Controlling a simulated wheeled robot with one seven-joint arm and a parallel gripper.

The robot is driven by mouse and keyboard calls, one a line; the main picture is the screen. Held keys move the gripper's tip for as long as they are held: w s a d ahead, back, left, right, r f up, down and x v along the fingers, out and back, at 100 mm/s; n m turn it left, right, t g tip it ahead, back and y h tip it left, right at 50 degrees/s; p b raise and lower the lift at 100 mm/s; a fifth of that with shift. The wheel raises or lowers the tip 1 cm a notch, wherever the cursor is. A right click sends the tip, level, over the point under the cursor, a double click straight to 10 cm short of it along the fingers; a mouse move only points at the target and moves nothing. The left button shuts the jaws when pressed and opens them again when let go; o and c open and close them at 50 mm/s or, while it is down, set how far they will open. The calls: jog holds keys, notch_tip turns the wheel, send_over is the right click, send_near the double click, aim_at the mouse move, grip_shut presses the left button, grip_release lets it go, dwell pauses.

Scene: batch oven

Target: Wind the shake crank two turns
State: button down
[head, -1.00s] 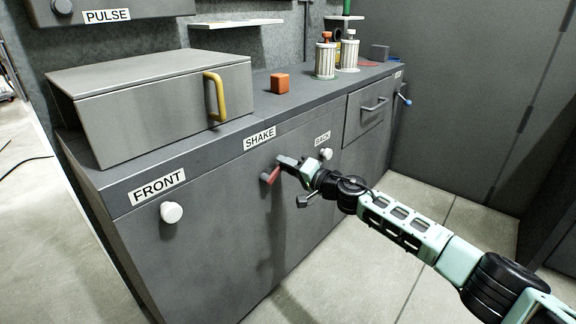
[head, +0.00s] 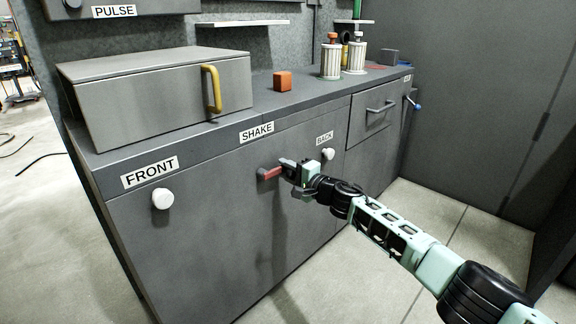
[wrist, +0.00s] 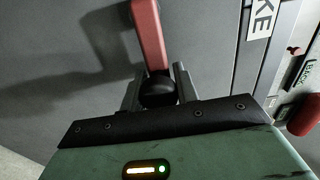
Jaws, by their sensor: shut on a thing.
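The shake crank (head: 270,173) is a red arm on the dark grey cabinet front, below and right of the SHAKE label (head: 257,132). In the head view its arm points right, almost level. My gripper (head: 287,168) is at the arm's outer end. In the wrist view the red crank arm (wrist: 150,38) runs up from a black knob (wrist: 158,90). My gripper's fingers (wrist: 157,88) are shut on that knob, one on each side. The knob is mostly hidden by my gripper in the head view.
White knobs marked FRONT (head: 162,199) and BACK (head: 328,154) flank the crank. A drawer handle (head: 382,107) and a blue-tipped lever (head: 418,106) lie farther right. On top stand a grey box (head: 160,100) with a yellow handle, an orange cube (head: 282,81) and ribbed canisters (head: 331,60).

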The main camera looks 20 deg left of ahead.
jog(key=m+p, duration=0.1)
jog(key=f+m+p, duration=0.1)
jog(key=m+p, duration=0.1)
jog(key=shift+s+a+f+m+p, duration=0.1)
jog(key=shift+s+f+m+p, duration=0.1)
jog(key=shift+f+m+p, duration=0.3)
jog(key=shift+s+f, duration=0.1)
jog(key=shift+f, duration=0.2)
jog(key=c, duration=1.1)
grip_release()
jog(key=shift+r, duration=0.1)
notch_tip(320, 180, up, 10)
jog(key=p, duration=0.9)
jog(key=shift+p, duration=0.4)
